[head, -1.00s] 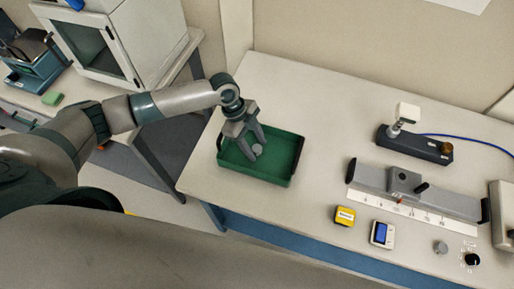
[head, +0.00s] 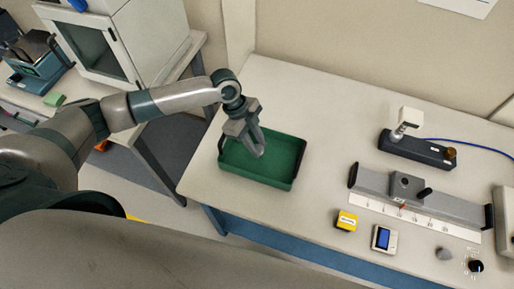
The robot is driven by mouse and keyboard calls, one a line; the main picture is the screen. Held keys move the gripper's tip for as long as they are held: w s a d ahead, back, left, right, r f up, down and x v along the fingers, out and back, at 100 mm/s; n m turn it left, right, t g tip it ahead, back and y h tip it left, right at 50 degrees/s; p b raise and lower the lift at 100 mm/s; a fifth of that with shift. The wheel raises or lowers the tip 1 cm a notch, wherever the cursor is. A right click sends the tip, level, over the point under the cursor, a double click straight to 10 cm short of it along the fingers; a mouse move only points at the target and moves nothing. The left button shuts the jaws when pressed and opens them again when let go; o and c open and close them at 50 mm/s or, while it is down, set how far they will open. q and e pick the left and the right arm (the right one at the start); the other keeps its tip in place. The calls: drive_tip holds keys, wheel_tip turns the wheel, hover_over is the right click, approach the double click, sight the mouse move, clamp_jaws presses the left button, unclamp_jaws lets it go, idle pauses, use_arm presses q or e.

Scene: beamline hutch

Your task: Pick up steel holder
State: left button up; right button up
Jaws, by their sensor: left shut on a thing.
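My left gripper (head: 259,151) reaches down over the green tray (head: 262,178) on the table. Its fingers are close together and shut on a small grey thing, most likely the steel holder, which the fingers almost wholly hide. The fingertips appear over the inside of the tray; I cannot tell how far above its floor they are. My right gripper is not in view.
The table beyond the tray is clear.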

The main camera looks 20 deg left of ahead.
use_arm(q)
wheel_tip(320, 180, up, 6)
drive_tip(key=shift+r+b, duration=0.25)
drive_tip(key=shift+b, duration=0.8)
drive_tip(key=shift+r, duration=0.7)
drive_tip(key=shift+w, duration=0.1)
drive_tip(key=w+a+r+n+t+y+b, duration=0.2)
drive_tip(key=r+n, duration=0.3)
drive_tip(key=n, duration=0.5)
drive_tip(key=w+a+r+n+t+y+b, duration=0.2)
drive_tip(key=r+n, duration=0.4)
drive_tip(key=n, duration=0.4)
drive_tip(key=shift+w+a+r+t+y+b, duration=0.2)
drive_tip(key=shift+w+a+t+y+b, duration=0.1)
drive_tip(key=shift+a+t+b, duration=0.4)
